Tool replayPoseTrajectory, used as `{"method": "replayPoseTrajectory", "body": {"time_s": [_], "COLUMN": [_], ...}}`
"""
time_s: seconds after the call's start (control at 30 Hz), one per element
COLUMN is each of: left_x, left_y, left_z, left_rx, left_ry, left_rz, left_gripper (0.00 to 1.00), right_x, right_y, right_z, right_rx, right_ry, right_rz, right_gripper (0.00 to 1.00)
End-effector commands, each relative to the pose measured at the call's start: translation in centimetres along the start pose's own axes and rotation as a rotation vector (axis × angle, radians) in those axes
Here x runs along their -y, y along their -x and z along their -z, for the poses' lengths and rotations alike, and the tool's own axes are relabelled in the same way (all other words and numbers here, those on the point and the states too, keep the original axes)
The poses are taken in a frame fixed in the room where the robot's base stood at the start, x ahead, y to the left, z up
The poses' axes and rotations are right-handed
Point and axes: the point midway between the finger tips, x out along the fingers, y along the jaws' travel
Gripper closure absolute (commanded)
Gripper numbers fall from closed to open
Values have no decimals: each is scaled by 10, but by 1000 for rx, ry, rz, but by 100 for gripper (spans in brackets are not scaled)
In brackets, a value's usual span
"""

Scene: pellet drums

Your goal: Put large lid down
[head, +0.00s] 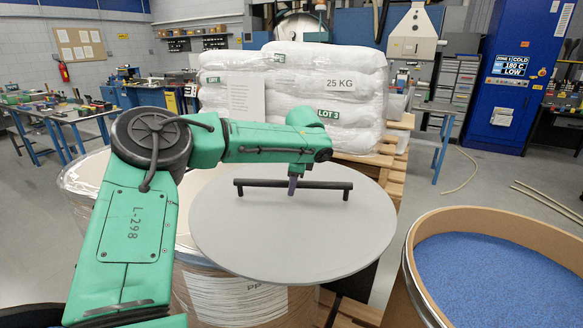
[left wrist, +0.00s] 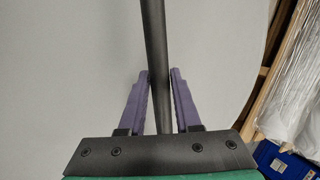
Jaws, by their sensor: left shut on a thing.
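The large lid (head: 290,235) is a flat grey disc with a dark bar handle (head: 325,185) across its top. My left gripper (head: 292,185) is shut on the handle near its middle. In the left wrist view the purple fingers of the gripper (left wrist: 160,95) stand on both sides of the dark handle (left wrist: 155,45), with the grey lid (left wrist: 80,60) behind. The lid is over the right part of a drum (head: 235,295) with a wrapped, labelled side, and overhangs it to the right. I cannot tell whether it touches the rim. My right gripper is not in view.
An open brown drum (head: 440,220) filled with blue pellets (head: 505,270) stands at the right. White 25 KG sacks (head: 330,95) are stacked on a wooden pallet (head: 392,165) behind the lid. A blue cabinet (head: 515,75) and workbenches stand farther back.

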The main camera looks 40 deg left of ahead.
Motion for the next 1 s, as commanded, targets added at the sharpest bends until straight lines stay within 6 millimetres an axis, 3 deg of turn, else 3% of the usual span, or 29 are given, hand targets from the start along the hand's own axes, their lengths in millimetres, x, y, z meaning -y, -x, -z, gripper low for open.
{"method": "replayPoseTrajectory", "body": {"time_s": [0.23,0.53,0.57,0.63,1.0], "left_x": [-14,-15,-18,-18,-17], "left_y": [-32,-36,-39,-38,-34], "left_z": [5,6,6,6,6], "left_rx": [-1,-3,0,0,-1], "left_ry": [-1,1,0,0,0], "left_rz": [3,4,-2,-2,-1], "left_gripper": [100,100,64,38,38], "right_x": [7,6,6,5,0], "right_y": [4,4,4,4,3], "right_z": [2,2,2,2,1], "right_rx": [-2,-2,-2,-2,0], "right_ry": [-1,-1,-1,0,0], "right_rz": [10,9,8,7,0], "right_gripper": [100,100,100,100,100]}}
